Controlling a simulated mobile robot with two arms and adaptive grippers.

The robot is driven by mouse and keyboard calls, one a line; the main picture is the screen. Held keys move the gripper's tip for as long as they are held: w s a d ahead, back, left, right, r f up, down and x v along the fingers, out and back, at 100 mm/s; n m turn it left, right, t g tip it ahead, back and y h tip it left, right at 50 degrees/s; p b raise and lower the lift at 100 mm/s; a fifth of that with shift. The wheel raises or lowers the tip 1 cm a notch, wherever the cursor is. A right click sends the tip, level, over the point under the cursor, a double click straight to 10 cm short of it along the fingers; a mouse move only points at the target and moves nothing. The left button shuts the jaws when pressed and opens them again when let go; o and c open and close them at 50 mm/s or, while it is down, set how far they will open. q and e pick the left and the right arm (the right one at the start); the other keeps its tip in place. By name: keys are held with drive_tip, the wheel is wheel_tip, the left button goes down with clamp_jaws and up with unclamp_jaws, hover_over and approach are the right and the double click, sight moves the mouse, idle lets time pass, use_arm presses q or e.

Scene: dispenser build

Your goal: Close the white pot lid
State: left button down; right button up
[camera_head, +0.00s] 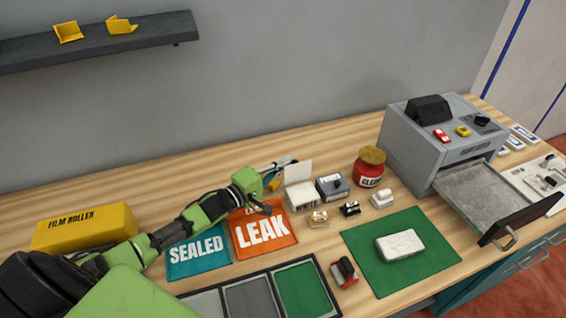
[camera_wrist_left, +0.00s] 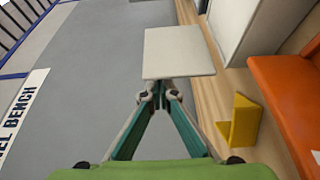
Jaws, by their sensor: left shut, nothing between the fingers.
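The white pot (camera_head: 301,200) is a small white box with dark lettering on its front, standing on the bench behind the orange mat. Its flat white lid (camera_head: 298,172) stands raised at the back, so the pot is open. In the left wrist view a pale square plate (camera_wrist_left: 178,52), apparently the lid, is just beyond the closed fingertips (camera_wrist_left: 160,95). I cannot tell whether they touch it. My right gripper is not in view.
The orange LEAK mat (camera_head: 263,232) and teal SEALED mat (camera_head: 198,252) lie near my left arm. A grey box (camera_head: 332,188) and red jar (camera_head: 368,172) stand right of the pot. A white block (camera_head: 400,246) rests on the green mat (camera_head: 375,272). A drawer (camera_head: 480,190) juts out at right.

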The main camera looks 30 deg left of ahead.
sight(290, 169)
use_arm(q)
drive_tip(key=shift+s+d+r+m+p, duration=0.15)
drive_tip(key=shift+s+d+r+m, duration=0.05)
drive_tip(key=shift+s+d, duration=0.25)
drive_tip(key=shift+s+d+r+m+p, duration=0.2)
drive_tip(key=shift+s+d, duration=0.1)
drive_tip(key=shift+d, duration=0.1)
drive_tip(key=shift+s+d+f+m+t, duration=0.1)
drive_tip(key=shift+s+d+m+t, duration=0.3)
drive_tip(key=shift+m, duration=0.4)
drive_tip(key=shift+s+d, duration=0.15)
drive_tip(key=shift+d, duration=0.05)
drive_tip(key=shift+s+d+f, duration=0.2)
drive_tip(key=shift+s+d, duration=0.25)
drive_tip(key=shift+d, duration=0.05)
drive_tip(key=shift+s+d+f, duration=0.2)
drive_tip(key=shift+s+d, duration=0.2)
drive_tip(key=shift+d, duration=0.05)
drive_tip(key=shift+s+d+f, duration=0.5)
drive_tip(key=shift+d+f, duration=0.1)
drive_tip(key=shift+s+d+f, duration=0.25)
drive_tip(key=shift+f, duration=0.1)
drive_tip(key=shift+d+f+b, duration=0.1)
drive_tip(key=shift+f+b, duration=0.05)
drive_tip(key=shift+b, duration=0.15)
